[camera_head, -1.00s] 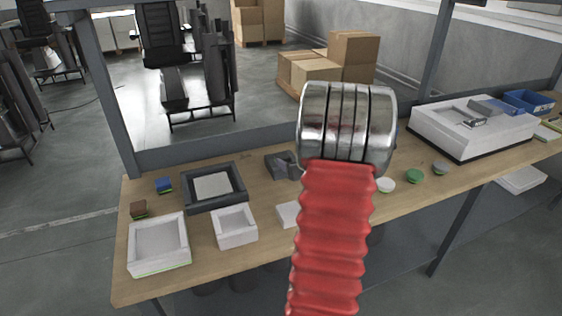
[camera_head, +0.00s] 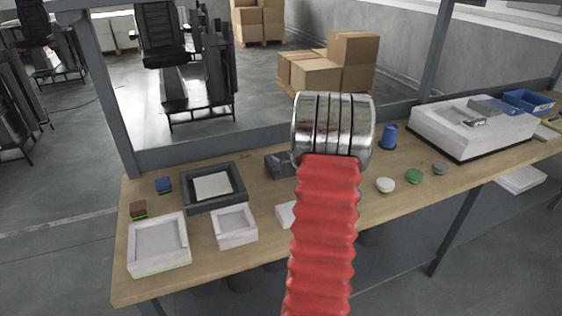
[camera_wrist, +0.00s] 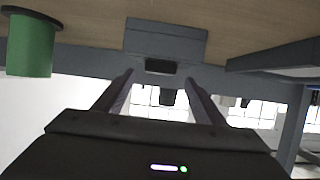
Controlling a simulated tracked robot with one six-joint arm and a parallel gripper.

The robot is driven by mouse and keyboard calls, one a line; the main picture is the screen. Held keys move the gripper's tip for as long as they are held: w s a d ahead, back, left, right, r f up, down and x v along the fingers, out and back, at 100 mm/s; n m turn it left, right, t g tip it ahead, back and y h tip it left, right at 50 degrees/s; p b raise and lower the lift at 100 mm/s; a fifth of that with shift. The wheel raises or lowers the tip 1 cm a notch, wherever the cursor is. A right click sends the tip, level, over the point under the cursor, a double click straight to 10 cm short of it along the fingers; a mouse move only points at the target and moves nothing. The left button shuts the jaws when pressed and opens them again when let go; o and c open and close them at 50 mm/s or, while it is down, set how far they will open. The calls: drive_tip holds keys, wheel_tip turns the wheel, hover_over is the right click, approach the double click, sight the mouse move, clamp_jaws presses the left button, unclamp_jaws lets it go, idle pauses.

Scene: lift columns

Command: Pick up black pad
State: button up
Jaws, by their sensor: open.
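My gripper (camera_wrist: 158,76) shows in the wrist view with its two dark fingers apart and nothing between them. A dark grey block (camera_wrist: 165,42) lies on the wooden table ahead of the fingertips. A small black piece (camera_wrist: 160,67) shows at the block's edge, in line with the finger gap; it may be the black pad, but I cannot tell for sure. In the head view the dark block (camera_head: 277,165) sits on the table just left of my metal wrist, which partly hides it. My gripper's fingers are hidden there.
A dark tray with a pale inset (camera_head: 214,186) and white trays (camera_head: 159,245) (camera_head: 235,227) stand left. A blue cylinder (camera_head: 389,137) and small round pieces (camera_head: 414,175) stand right. The wrist view shows a green cylinder (camera_wrist: 31,46) and a grey tray edge (camera_wrist: 275,58).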

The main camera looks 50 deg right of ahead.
sight(282, 156)
drive_tip(key=shift+x, duration=1.85)
drive_tip(key=shift+f, duration=0.1)
drive_tip(key=shift+a, duration=0.1)
drive_tip(key=c, duration=1.4)
